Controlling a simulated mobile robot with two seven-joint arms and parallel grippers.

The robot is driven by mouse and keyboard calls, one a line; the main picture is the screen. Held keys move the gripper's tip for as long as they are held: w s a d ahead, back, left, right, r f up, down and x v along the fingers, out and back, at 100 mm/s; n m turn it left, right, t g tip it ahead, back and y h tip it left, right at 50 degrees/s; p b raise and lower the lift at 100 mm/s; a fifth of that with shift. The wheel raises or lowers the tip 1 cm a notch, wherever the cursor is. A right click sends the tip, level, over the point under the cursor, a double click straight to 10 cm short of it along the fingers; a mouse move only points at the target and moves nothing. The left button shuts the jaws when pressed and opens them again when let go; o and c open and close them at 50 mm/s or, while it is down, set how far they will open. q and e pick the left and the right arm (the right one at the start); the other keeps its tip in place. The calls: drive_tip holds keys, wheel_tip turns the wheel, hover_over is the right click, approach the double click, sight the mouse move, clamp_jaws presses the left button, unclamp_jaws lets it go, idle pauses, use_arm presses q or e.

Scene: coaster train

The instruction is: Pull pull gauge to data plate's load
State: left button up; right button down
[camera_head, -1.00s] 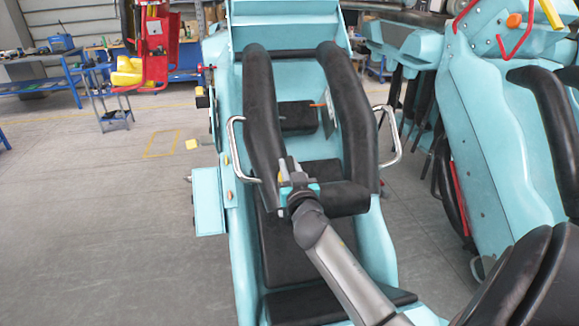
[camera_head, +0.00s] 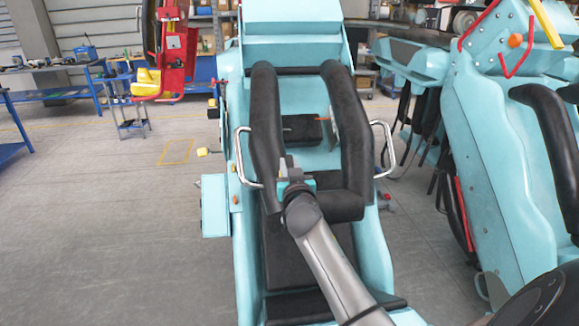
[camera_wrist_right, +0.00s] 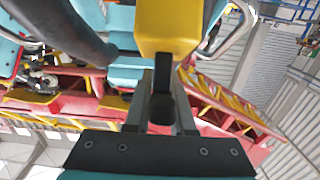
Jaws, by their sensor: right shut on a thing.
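My right gripper (camera_head: 290,172) is at the lower front of the black over-shoulder restraint (camera_head: 265,130) of the near teal seat. In the right wrist view its fingers (camera_wrist_right: 162,82) are shut on a black part below a yellow body (camera_wrist_right: 170,28), which looks like the pull gauge. In the head view the gauge is too small to make out beside the gripper. A small pale plate (camera_head: 334,122) behind the right restraint arm may be the data plate; its writing cannot be read. My left gripper is not in view.
Chrome grab handles (camera_head: 243,160) stand at both sides of the seat. Another teal car (camera_head: 495,130) with black restraints is close on the right. A red stand (camera_head: 172,50) and a blue workbench (camera_head: 60,70) are at the back left. The floor at left is mostly clear.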

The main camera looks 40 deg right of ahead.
drive_tip(key=c, duration=1.1)
unclamp_jaws()
drive_tip(key=shift+s+r, duration=0.1)
drive_tip(key=shift+r, duration=0.7)
drive_tip(key=shift+o, duration=0.7)
drive_tip(key=shift+s+a, duration=0.2)
drive_tip(key=shift+s, duration=0.05)
drive_tip(key=shift+o, duration=1)
drive_tip(key=shift+w+d+f, duration=0.1)
drive_tip(key=shift+w+f, duration=0.05)
drive_tip(key=shift+f, duration=0.05)
drive_tip(key=shift+v, duration=0.75)
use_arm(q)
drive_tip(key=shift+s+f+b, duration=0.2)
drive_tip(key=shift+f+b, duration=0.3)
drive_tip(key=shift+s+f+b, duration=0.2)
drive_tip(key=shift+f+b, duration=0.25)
use_arm(e)
drive_tip(key=v, duration=1.3)
drive_tip(key=shift+s, duration=0.35)
drive_tip(key=shift+a+f, duration=0.15)
drive_tip(key=shift+a, duration=0.05)
